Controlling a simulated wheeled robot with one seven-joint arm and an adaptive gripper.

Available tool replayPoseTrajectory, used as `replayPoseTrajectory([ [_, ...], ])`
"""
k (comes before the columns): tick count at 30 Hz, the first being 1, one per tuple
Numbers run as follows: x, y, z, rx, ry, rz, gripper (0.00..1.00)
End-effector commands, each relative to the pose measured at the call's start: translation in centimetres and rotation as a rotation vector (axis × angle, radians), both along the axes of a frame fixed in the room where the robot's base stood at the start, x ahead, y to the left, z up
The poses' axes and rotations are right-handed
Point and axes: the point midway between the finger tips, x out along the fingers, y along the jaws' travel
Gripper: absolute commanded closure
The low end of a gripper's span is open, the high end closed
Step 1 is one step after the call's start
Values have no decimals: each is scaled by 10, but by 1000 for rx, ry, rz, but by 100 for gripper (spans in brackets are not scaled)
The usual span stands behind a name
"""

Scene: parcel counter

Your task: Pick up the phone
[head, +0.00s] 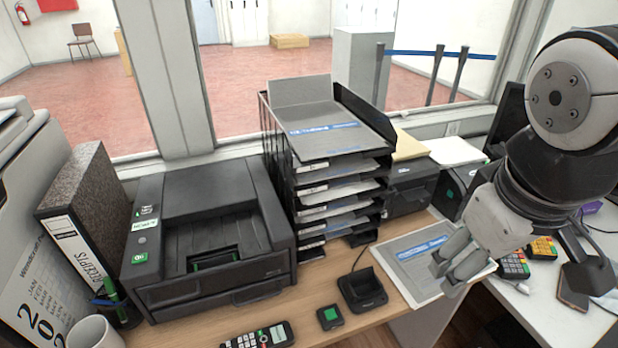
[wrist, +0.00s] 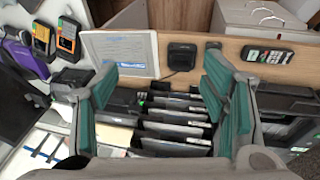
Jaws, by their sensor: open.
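The phone (head: 258,336) is a dark cordless handset with pale keys, lying on the wooden counter at the bottom edge of the head view, partly cut off. In the wrist view the phone (wrist: 265,57) lies at the upper right, beyond the right finger. My gripper (head: 446,272) is at the right in the head view, over the printed sheet and well away from the phone. In the wrist view my gripper (wrist: 160,75) is open, its green-padded fingers wide apart with nothing held.
An empty black cradle (head: 362,290) and a small black block (head: 330,317) stand right of the phone. Behind are a printer (head: 205,240) and a tall tray stack (head: 330,150). Left are a binder (head: 85,215) and a white mug (head: 93,334). Card terminals (head: 513,265) lie right.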

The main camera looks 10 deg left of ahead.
Motion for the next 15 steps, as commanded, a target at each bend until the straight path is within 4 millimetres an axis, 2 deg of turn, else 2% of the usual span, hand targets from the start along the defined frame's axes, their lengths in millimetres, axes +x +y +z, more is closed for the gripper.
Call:
replayPoseTrajectory([
  [3,28,43,-24,-80,60,259,33],
  [7,47,94,-54,-145,114,539,33],
  [11,54,152,-91,-186,164,826,33],
  [15,45,216,-135,-201,211,1127,33],
])
